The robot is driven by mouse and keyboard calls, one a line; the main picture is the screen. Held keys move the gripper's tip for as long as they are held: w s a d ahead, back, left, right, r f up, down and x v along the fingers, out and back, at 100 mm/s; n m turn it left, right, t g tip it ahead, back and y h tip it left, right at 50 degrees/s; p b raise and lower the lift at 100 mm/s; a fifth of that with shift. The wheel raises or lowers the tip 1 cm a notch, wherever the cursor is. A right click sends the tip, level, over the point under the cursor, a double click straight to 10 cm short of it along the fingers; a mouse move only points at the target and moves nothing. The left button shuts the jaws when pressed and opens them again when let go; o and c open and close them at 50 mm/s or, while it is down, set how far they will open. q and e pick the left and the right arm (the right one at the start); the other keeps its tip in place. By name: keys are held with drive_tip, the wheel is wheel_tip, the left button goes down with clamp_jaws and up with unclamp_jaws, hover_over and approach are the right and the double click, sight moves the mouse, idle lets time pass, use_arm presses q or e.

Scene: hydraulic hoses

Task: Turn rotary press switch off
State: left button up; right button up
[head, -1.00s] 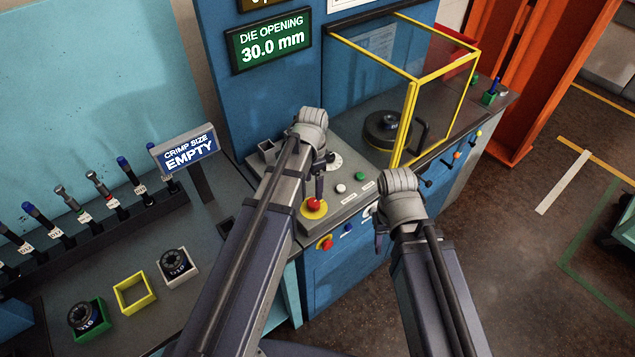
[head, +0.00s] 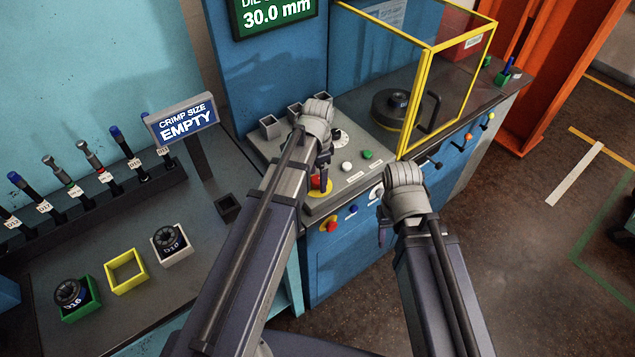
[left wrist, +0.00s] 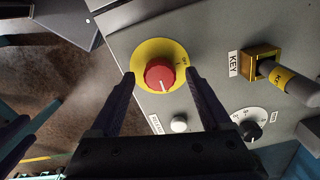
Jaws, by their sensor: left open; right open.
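A red rotary knob (left wrist: 160,75) with a white pointer line sits on a round yellow plate (left wrist: 143,54) with small lettering. In the head view the red knob (head: 317,183) is partly hidden behind my left gripper (head: 324,172). In the left wrist view my left gripper (left wrist: 161,76) is open, with one fingertip on each side of the knob. I cannot tell whether the fingers touch it. My right gripper (head: 383,238) hangs in front of the press cabinet, empty and mostly hidden by its wrist.
A key switch (left wrist: 262,62), a black dial (left wrist: 250,130) and a white button (left wrist: 179,123) are close by on the panel. A yellow-framed guard (head: 428,95) stands to the right. Another red knob (head: 331,225) is on the cabinet front.

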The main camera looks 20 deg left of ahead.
use_arm(q)
drive_tip(key=shift+f, duration=0.15)
drive_tip(key=shift+c, duration=0.3)
clamp_jaws()
idle(0.3)
drive_tip(key=shift+n, duration=0.4)
drive_tip(key=n, duration=0.8)
drive_tip(key=shift+n, duration=0.3)
drive_tip(key=n, duration=0.4)
drive_tip(key=shift+d+n, duration=0.1)
drive_tip(key=shift+n, duration=2.1)
